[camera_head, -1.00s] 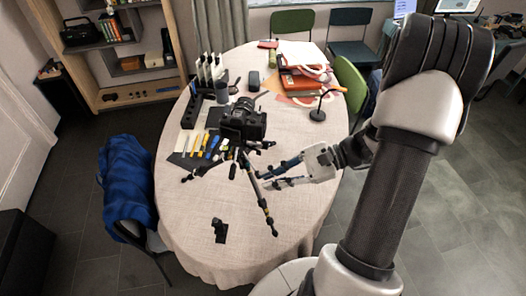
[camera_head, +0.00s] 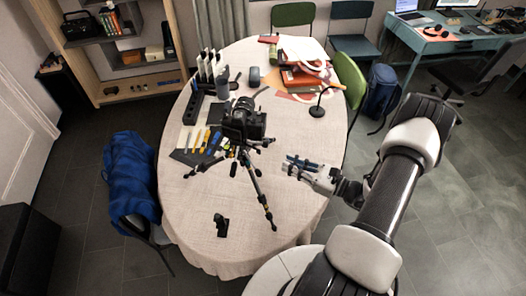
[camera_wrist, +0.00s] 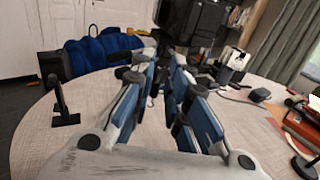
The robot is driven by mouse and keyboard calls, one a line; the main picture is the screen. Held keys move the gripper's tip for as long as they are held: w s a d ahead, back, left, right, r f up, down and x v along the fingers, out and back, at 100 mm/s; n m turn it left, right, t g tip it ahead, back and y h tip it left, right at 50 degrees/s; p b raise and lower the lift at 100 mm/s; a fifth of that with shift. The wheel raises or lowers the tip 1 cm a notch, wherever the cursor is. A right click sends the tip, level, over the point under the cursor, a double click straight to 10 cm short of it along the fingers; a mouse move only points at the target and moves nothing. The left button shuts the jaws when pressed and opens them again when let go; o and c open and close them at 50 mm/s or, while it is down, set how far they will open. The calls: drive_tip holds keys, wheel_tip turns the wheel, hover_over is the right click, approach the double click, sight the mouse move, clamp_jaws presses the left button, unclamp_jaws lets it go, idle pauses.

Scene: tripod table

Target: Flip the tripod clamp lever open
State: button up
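The black tripod (camera_head: 252,175) stands on the table with a camera (camera_head: 242,122) on top; one leg slants toward the front. The clamp lever is too small to tell apart from the leg joints. My gripper (camera_head: 288,164) is to the right of the front leg, apart from it, with its fingers pointing at the tripod. In the wrist view the blue-padded fingers (camera_wrist: 164,68) are partly closed, with a narrow gap between their tips and nothing clearly held. The camera (camera_wrist: 195,20) shows just beyond them, and the fingers hide much of the tripod.
A small black stand (camera_head: 221,224) is on the table (camera_head: 190,225) at the front, also at left in the wrist view (camera_wrist: 62,108). Tools on a dark mat (camera_head: 195,145), books (camera_head: 300,78) and a black lamp (camera_head: 318,110) lie farther back. The front right tabletop is clear.

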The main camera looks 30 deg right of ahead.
drive_tip(key=x, duration=1)
drive_tip(key=shift+w+a, duration=0.2)
drive_tip(key=shift+w, duration=0.15)
drive_tip(key=shift+c, duration=0.5)
clamp_jaws()
